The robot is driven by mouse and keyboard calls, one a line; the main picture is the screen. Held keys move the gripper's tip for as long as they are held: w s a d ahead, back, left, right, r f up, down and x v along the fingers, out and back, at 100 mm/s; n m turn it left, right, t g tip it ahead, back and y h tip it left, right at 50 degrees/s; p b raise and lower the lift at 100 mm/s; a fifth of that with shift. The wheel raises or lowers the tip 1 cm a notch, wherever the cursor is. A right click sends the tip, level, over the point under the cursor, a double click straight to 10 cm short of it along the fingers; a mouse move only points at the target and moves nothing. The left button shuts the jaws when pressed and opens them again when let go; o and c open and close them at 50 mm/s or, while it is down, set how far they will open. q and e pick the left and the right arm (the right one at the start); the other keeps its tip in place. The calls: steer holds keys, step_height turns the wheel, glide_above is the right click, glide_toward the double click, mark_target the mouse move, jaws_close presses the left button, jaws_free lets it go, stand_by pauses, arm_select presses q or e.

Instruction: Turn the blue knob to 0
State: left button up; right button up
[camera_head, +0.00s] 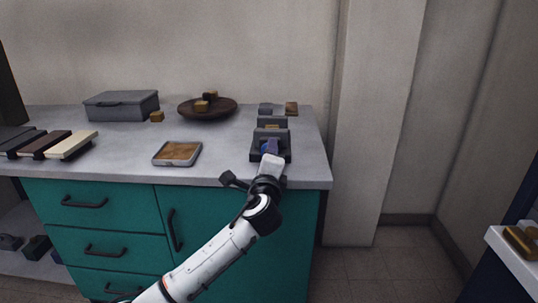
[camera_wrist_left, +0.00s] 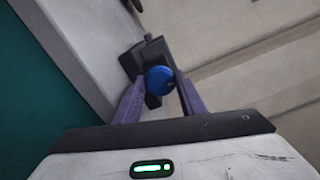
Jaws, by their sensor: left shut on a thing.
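The blue knob (camera_wrist_left: 159,80) is round and sits on the front of a dark grey box-like unit (camera_wrist_left: 130,62). In the head view the unit (camera_head: 284,155) stands near the right front edge of the counter, and only a bit of the blue knob (camera_head: 265,148) shows beside my gripper. My left gripper (camera_head: 271,147) reaches it from the front. In the left wrist view its two purple fingers (camera_wrist_left: 152,92) are shut on the knob, one on each side. The 0 mark and the knob's pointer cannot be made out. My right gripper is not in view.
Behind the unit stand more grey blocks (camera_head: 272,121) and a small brown block (camera_head: 291,108). To the left are a shallow tray (camera_head: 161,161), a round brown dish (camera_head: 188,111) and a grey lidded box (camera_head: 122,105). The counter (camera_head: 228,150) between the tray and the unit is clear.

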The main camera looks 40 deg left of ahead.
arm_select(q)
steer(key=n, duration=0.3)
steer(key=shift+d+f+n, duration=0.1)
steer(key=shift+n, duration=0.2)
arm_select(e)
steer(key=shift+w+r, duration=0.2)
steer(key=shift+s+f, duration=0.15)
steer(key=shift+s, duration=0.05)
arm_select(q)
steer(key=o, duration=1.1)
steer(key=shift+c, duration=0.2)
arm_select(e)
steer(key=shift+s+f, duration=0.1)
